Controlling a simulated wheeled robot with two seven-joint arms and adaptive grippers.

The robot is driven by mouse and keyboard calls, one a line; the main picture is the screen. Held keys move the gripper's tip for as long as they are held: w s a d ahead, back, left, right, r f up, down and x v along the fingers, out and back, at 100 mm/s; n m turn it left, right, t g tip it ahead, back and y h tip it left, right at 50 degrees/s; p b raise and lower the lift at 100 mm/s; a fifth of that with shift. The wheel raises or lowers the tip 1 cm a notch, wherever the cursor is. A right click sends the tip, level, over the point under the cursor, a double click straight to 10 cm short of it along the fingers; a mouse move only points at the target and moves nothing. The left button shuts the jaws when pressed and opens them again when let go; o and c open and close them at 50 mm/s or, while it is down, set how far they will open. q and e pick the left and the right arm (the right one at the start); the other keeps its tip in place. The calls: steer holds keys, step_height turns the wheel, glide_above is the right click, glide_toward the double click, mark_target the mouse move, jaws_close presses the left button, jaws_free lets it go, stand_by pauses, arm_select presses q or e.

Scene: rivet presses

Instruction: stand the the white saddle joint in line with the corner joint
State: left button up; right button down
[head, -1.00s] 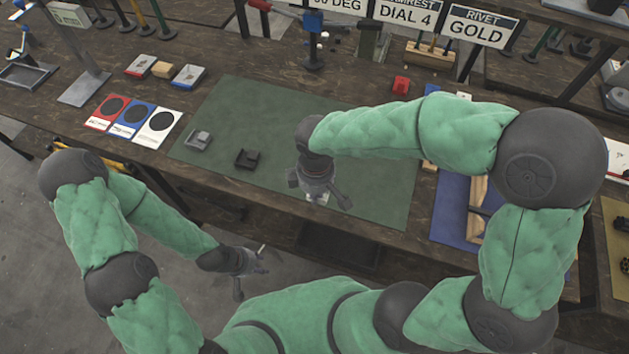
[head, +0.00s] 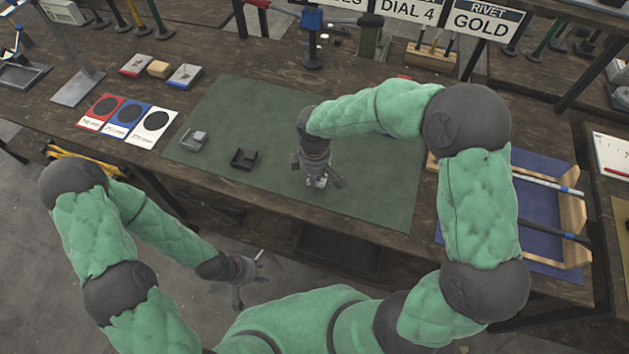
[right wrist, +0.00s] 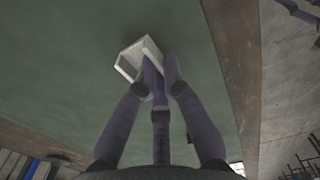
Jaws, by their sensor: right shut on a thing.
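The white saddle joint (right wrist: 128,62) is a small white piece with a raised wall, between the fingers of my right gripper (right wrist: 160,75) in the right wrist view. In the head view this gripper (head: 318,176) points down over the green mat, and only a bit of the white joint (head: 317,183) shows below it. I cannot tell if it touches the mat. A grey joint (head: 193,141) and a black joint (head: 243,159) lie to the left on the mat; I cannot tell which is the corner joint. My left gripper (head: 252,274) is open and empty, off the table's front edge.
The green mat (head: 375,190) has free room around the right gripper. Red, blue and white cards (head: 128,117) lie to its left. A blue mat with a wooden rack (head: 572,216) stands at right. A blue-topped post (head: 312,45) stands at the back.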

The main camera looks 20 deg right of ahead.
steer(key=shift+f, duration=0.5)
steer(key=shift+f, duration=0.1)
steer(key=c, duration=1.4)
jaws_free()
steer(key=shift+o, duration=0.2)
step_height(320, 180, up, 12)
steer(key=p, duration=0.3)
steer(key=shift+p, duration=0.4)
